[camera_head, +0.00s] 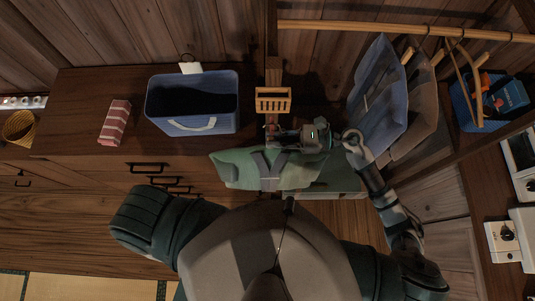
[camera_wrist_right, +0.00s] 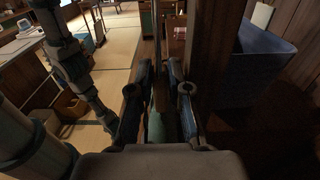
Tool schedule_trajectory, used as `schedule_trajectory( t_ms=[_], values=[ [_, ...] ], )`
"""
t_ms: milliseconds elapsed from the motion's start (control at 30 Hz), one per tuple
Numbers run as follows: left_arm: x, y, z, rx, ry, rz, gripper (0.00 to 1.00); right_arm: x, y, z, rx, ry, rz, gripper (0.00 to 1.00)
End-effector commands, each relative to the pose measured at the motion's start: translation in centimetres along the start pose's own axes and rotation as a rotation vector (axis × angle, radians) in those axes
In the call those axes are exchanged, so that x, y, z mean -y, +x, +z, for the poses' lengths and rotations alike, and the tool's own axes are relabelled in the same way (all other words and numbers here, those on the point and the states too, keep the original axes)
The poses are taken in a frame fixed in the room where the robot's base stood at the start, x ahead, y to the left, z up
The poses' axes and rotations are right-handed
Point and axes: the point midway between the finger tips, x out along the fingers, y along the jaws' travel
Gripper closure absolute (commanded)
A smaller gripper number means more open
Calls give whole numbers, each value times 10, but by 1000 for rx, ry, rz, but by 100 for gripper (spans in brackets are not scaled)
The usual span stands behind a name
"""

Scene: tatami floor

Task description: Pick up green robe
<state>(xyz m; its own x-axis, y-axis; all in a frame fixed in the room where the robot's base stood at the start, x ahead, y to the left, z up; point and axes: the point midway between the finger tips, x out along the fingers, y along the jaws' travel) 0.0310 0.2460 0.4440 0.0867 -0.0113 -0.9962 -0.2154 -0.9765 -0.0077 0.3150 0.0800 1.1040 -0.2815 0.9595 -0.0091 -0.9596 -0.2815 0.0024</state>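In the right wrist view a strip of green (camera_wrist_right: 155,130) and a thin brown bar (camera_wrist_right: 160,65) show between the two fingers; the exact contact is dark and hard to see. My left gripper is not in view; only the upper part of my left arm shows.
A small wooden slatted rack (camera_head: 272,92) is just behind my right gripper. Blue and brown garments (camera_head: 378,105) hang on a rail (camera_head: 380,28) at right.

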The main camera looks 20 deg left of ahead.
Motion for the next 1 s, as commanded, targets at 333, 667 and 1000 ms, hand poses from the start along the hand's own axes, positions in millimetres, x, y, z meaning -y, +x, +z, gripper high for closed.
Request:
schedule_trajectory(
  t_ms=[333, 667, 1000],
  values=[
    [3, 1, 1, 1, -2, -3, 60, 0, -8, -1, 5, -1, -6, 100],
    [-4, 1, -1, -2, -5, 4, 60, 0, -4, -1, 2, -1, -4, 100],
    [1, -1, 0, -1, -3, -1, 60, 6, -9, 11, 3, -4, -7, 100]
  ],
)
